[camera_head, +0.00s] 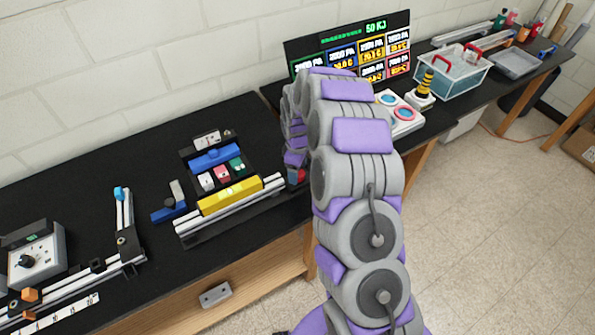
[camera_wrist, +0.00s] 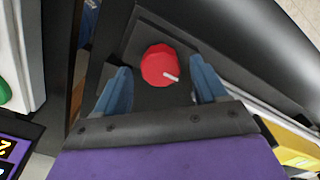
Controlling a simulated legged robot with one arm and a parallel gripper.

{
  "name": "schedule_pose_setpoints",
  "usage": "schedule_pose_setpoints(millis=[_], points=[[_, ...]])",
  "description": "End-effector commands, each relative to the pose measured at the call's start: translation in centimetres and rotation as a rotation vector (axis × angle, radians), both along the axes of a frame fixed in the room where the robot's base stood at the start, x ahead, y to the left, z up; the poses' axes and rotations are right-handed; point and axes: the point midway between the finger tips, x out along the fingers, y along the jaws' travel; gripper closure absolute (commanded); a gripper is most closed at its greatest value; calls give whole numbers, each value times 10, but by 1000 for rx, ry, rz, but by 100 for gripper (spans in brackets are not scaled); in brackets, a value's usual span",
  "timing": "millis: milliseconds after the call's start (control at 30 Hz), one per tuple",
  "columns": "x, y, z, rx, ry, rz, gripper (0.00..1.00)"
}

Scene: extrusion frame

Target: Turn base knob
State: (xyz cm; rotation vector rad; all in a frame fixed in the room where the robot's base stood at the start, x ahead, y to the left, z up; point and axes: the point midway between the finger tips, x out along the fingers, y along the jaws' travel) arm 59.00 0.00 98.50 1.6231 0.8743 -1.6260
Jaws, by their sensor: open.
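The base knob (camera_wrist: 157,63) is red and round with a short white pointer, set on a dark mount in the wrist view. The pointer is toward the lower right of the picture. My gripper (camera_wrist: 162,72) is open, with one blue finger to the left of the knob and the other to its right. Dark gaps show between the knob and both fingers. I cannot tell how far the fingertips are above the mount. In the head view a bit of the red knob (camera_head: 301,175) shows beside my arm at the bench's front edge, and my gripper is mostly hidden there.
In the head view the extrusion frame with a yellow block (camera_head: 230,196) lies just left of the knob. A display board (camera_head: 345,45), a button panel (camera_head: 403,112) and a clear bin (camera_head: 458,80) stand to the right. A meter box (camera_head: 35,255) is at far left.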

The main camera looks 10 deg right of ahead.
Motion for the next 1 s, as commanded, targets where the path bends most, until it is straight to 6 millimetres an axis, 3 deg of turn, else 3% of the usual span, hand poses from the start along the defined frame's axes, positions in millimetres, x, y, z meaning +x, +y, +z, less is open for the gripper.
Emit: schedule_pose_setpoints(millis=[600, 800, 1000], points=[[2, 0, 132, -1, -3, 0, 29], [2, 0, 152, -1, 1, 0, 29], [1, 1, 157, -1, 3, 0, 29]])
